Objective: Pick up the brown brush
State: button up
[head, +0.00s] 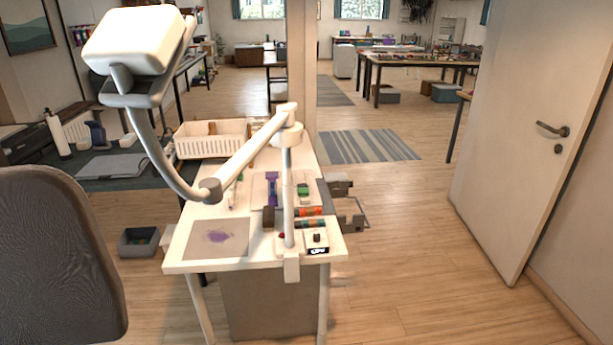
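A small dark brown block-like thing (268,217) stands on the white table (180,253), left of the lamp pole. It may be the brown brush, but it is too small to tell for sure. Orange and teal rolls (309,212) lie to its right, partly behind the pole. A purple thing (272,188) lies just behind it. My gripper does not show in this view, so its place relative to the brown thing cannot be told.
A white jointed lamp (138,42) is clamped to the table's front edge and its arm crosses above the tabletop. A grey mat (212,250) lies front left. A white basket (211,143) stands at the back. Grey metal hardware (350,212) juts from the right edge. The floor at right is clear.

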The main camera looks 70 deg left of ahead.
aim_at(268, 217)
jog(key=i, duration=1.4)
jog(key=u, duration=3.2)
